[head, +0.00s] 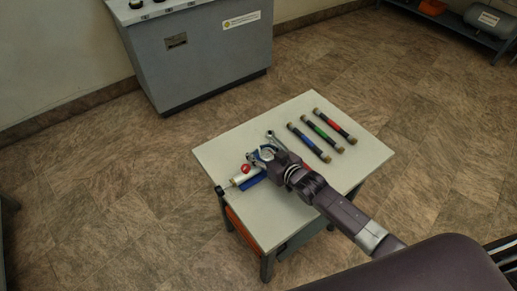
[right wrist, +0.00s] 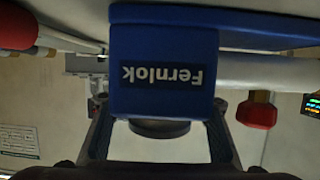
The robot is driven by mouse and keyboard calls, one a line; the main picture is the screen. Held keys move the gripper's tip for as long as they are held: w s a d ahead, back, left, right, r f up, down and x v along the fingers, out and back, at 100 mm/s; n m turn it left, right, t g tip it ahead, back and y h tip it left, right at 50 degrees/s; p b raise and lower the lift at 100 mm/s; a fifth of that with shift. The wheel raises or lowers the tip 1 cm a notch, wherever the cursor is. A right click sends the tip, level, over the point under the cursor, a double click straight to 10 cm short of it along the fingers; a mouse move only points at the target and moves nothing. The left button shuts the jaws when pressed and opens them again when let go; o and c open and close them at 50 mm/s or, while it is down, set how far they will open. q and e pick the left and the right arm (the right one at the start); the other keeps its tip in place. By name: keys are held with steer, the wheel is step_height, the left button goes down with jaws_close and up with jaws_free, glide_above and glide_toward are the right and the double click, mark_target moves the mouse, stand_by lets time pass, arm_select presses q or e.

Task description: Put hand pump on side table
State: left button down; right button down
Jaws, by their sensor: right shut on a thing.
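The hand pump (head: 240,178) has a white barrel, blue parts, a red knob and a dark handle end at the left. It lies over the left part of the side table (head: 215,152); I cannot tell whether it touches the top. My right gripper (head: 268,155) is at the pump's right end. In the right wrist view the blue pump block (right wrist: 160,50), lettered "Fernlok" upside down, sits between the fingers of my right gripper (right wrist: 160,135), which is shut on it. The fingers partly hide the pump's end in the head view. My left gripper is not in view.
Several dark tubes with coloured bands, such as a blue one (head: 309,143) and a red one (head: 335,124), lie at the table's right side. A small metal tool (head: 273,137) lies near the gripper. A grey cabinet (head: 200,65) stands behind. The table's front is bare.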

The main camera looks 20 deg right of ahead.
steer(key=c, duration=1)
jaws_free()
steer(key=shift+r, duration=0.1)
steer(key=shift+s, duration=0.3)
steer(key=v, duration=1.1)
steer(key=shift+s+d+r, duration=0.1)
steer(key=shift+s, duration=0.1)
